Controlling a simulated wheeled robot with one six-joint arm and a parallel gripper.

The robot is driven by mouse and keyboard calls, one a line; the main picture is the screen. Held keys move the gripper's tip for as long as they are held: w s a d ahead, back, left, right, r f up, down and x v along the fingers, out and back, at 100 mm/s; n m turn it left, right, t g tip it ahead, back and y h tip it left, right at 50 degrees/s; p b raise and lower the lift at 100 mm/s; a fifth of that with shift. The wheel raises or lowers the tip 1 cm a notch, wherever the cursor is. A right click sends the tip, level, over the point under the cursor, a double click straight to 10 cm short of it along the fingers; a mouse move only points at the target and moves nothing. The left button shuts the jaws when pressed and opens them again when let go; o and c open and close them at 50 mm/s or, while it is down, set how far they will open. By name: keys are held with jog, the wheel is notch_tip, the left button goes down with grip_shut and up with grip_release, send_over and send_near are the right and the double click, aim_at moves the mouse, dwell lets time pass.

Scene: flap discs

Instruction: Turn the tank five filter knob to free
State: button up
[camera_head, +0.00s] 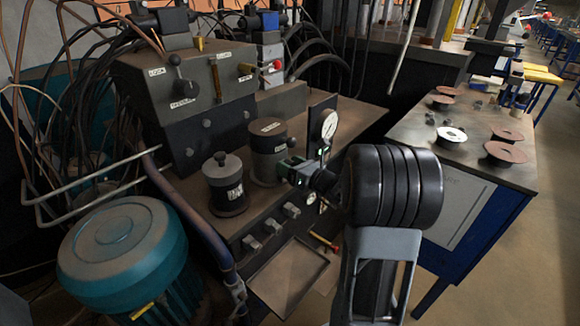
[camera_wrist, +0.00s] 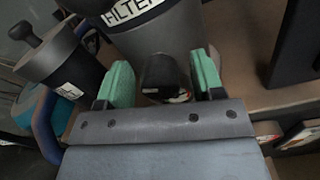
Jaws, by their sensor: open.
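A grey filter cylinder (camera_head: 268,160) with a white label stands on the bench top. In the wrist view the same cylinder (camera_wrist: 185,35) shows large ahead, its label partly readable as "FILTER". A small dark knob (camera_wrist: 163,72) sits low against the cylinder, between my gripper's two green fingers. My gripper (camera_wrist: 162,70) is open, with a visible gap on each side of the knob. In the head view my gripper (camera_head: 290,169) is at the cylinder's right side; the knob is hidden there. Which position the knob points to cannot be told.
A smaller capped cylinder (camera_head: 225,187) stands left of the filter cylinder. A round gauge on an upright plate (camera_head: 329,124) rises close behind my gripper. Several small valves (camera_head: 270,226) line the bench front. A table with discs (camera_head: 480,150) stands at right.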

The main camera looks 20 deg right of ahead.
jog(key=c, duration=0.9)
jog(key=n+b, duration=0.1)
jog(key=b, duration=0.1)
jog(key=shift+f+n+b, duration=0.3)
jog(key=shift+f, duration=0.05)
jog(key=shift+n+b, duration=0.6)
jog(key=shift+r+n+b, duration=0.35)
jog(key=shift+n+b, duration=0.25)
jog(key=shift+n, duration=0.3)
jog(key=o, duration=0.9)
